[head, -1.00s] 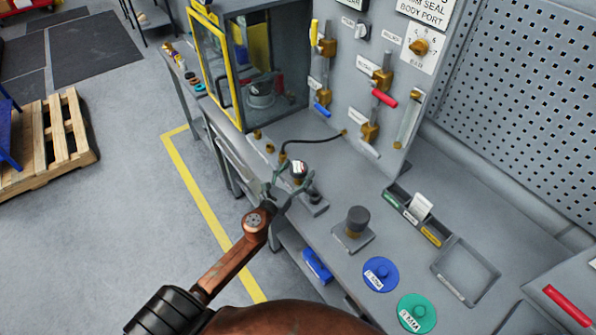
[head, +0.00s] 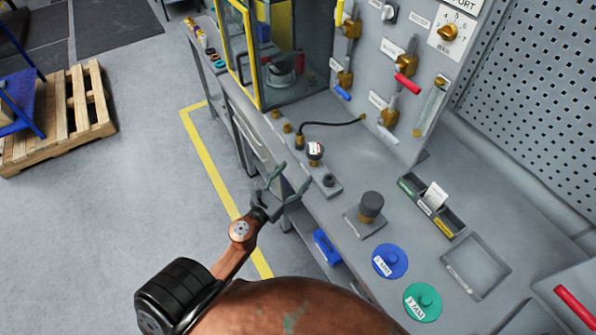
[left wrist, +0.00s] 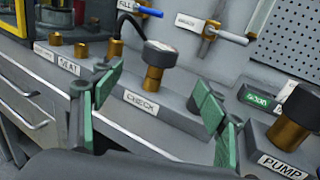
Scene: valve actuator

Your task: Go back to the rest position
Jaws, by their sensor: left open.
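My left gripper (head: 283,187) is open and empty in the head view, just off the front edge of the grey bench (head: 335,208). In the left wrist view its green-padded fingers (left wrist: 158,98) stand apart, with nothing between them close up. Behind them are the brass CHECK fitting (left wrist: 157,68) and, to the right, the PUMP fitting (left wrist: 290,128). My right gripper does not show.
On the bench are a dark round knob (head: 370,205), a blue disc (head: 390,262), a green disc (head: 423,300), a labelled bin (head: 432,207) and an empty tray (head: 478,268). A valve panel (head: 400,60) rises behind. Floor at left is clear up to a wooden pallet (head: 65,125).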

